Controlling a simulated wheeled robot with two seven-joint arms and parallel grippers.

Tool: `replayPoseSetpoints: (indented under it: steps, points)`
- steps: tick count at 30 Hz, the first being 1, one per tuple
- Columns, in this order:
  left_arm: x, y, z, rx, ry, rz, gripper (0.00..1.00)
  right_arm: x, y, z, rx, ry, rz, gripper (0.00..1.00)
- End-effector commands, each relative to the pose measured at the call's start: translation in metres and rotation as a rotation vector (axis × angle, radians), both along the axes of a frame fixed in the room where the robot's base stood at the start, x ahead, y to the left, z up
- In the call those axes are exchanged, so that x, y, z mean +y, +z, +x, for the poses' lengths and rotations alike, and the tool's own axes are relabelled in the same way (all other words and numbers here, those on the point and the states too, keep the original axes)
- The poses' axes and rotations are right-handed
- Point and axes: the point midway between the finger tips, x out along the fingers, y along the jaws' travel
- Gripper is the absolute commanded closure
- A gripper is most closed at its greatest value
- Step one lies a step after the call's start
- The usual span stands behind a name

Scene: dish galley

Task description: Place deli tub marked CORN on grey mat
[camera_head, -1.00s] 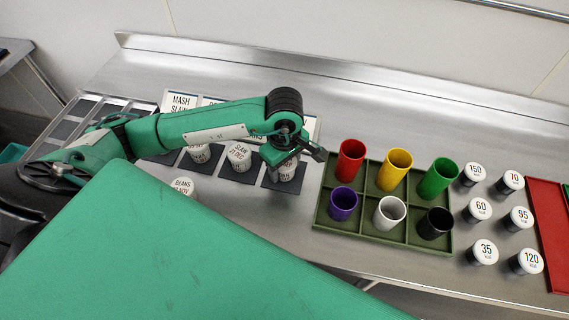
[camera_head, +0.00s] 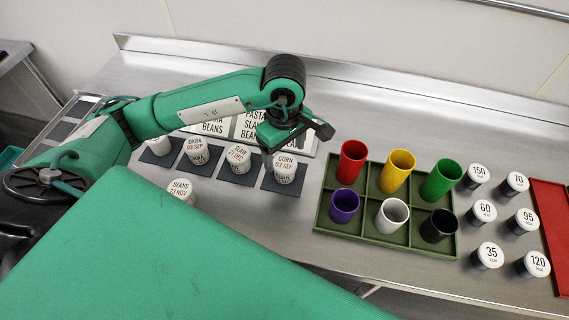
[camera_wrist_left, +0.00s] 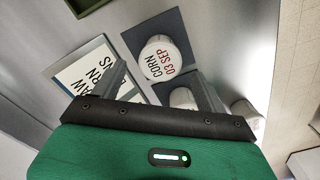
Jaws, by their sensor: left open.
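The deli tub marked CORN (camera_head: 285,168) stands upright on a dark grey mat (camera_head: 283,188), the rightmost in a row of several. In the left wrist view the CORN tub (camera_wrist_left: 160,58) shows its lid, reading CORN 03 SEP, on its grey mat (camera_wrist_left: 178,25). My left gripper (camera_head: 275,150) is above and just behind the tub, apart from it. In the left wrist view its two fingers (camera_wrist_left: 160,82) are spread with nothing between them, and the tub sits beyond the fingertips. My right gripper is not in view.
Left of it, tubs marked SLAW (camera_head: 238,157) and OKRA (camera_head: 196,150) stand on mats; a BEANS tub (camera_head: 180,191) stands in front. Label cards (camera_head: 215,127) lie behind. A green tray (camera_head: 322,222) with coloured cups is to the right, then several numbered tubs (camera_head: 482,212).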

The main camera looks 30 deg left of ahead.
Motion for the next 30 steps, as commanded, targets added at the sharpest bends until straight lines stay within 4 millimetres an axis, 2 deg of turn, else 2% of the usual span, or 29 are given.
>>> replayPoseSetpoints:
  steps: [6, 12, 30]
  points:
    - [0.000, 0.035, 0.001, -0.004, 0.000, 0.000, 0.25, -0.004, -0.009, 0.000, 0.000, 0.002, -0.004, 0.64]
    - [0.000, 0.051, 0.000, -0.001, -0.001, 0.000, 0.25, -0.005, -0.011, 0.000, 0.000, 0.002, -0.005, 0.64]
    - [0.000, 0.054, 0.000, 0.000, 0.000, 0.000, 0.25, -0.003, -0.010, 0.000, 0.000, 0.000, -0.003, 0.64]
